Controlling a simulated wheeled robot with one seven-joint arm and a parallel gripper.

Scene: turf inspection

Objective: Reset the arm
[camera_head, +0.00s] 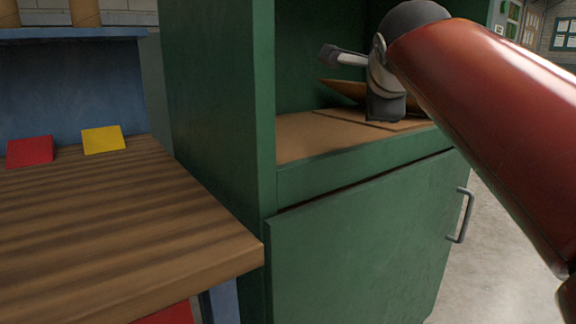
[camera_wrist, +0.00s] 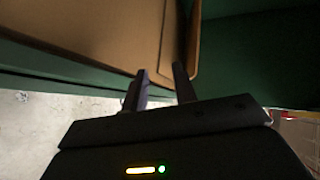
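My red arm (camera_head: 480,110) reaches from the right into the open shelf of a green cabinet (camera_head: 222,110). Its grey and white wrist parts show in front of the shelf opening, and the gripper's fingers cannot be made out clearly there. In the wrist view my gripper (camera_wrist: 161,70) shows two dark fingers with a gap between them and nothing held. The fingertips appear over or close to a brown board-like surface (camera_wrist: 110,30) with a raised or rounded edge. Whether they touch it cannot be told.
The shelf floor (camera_head: 305,140) is brown, with a flat brown item (camera_head: 345,90) partly hidden behind my arm. A closed cabinet door with a metal handle (camera_head: 462,216) is below. A wooden bench (camera_head: 110,220) with red (camera_head: 30,151) and yellow (camera_head: 103,139) pieces stands left. Floor is clear at right.

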